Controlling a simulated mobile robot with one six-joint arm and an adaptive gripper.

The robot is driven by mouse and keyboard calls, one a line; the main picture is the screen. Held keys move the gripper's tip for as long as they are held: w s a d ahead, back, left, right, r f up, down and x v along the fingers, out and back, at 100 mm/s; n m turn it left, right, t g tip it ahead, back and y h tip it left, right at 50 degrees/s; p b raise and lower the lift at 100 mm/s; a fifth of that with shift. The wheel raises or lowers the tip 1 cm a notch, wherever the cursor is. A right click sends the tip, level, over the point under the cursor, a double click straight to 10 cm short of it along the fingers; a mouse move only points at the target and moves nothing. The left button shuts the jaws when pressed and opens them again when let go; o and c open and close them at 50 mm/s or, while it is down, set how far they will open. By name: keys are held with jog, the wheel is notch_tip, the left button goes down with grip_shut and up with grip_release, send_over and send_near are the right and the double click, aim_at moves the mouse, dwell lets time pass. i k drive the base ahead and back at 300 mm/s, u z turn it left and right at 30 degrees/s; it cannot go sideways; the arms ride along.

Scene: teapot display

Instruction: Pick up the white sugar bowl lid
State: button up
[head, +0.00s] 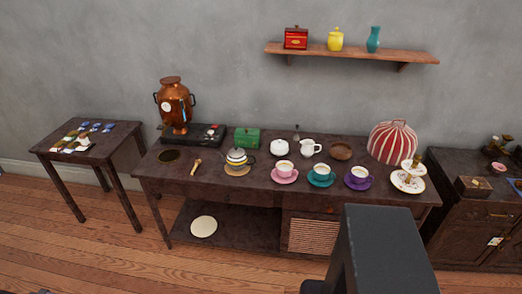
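A small round white pot (279,148), which looks like the sugar bowl, stands near the back of the long dark table (215,182). Its rounded white top (279,142) looks like the lid in place, but it is too small to make out the seam or knob. A white jug (310,148) stands just right of it. My gripper's fingers are not in view. A dark block of my own arm rises at the bottom right, in front of the table and well apart from the bowl.
Pink (285,180), teal (320,185) and purple (358,184) saucers with cups stand in front. A striped teapot (237,157) and green box (247,138) are left. A brown bowl (341,151) and striped cosy (392,143) are right. A wall shelf (350,53) hangs above.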

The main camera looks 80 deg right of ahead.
aim_at(279, 145)
jog(key=u, duration=0.45)
jog(key=k, duration=1.6)
jog(key=z, duration=1.55)
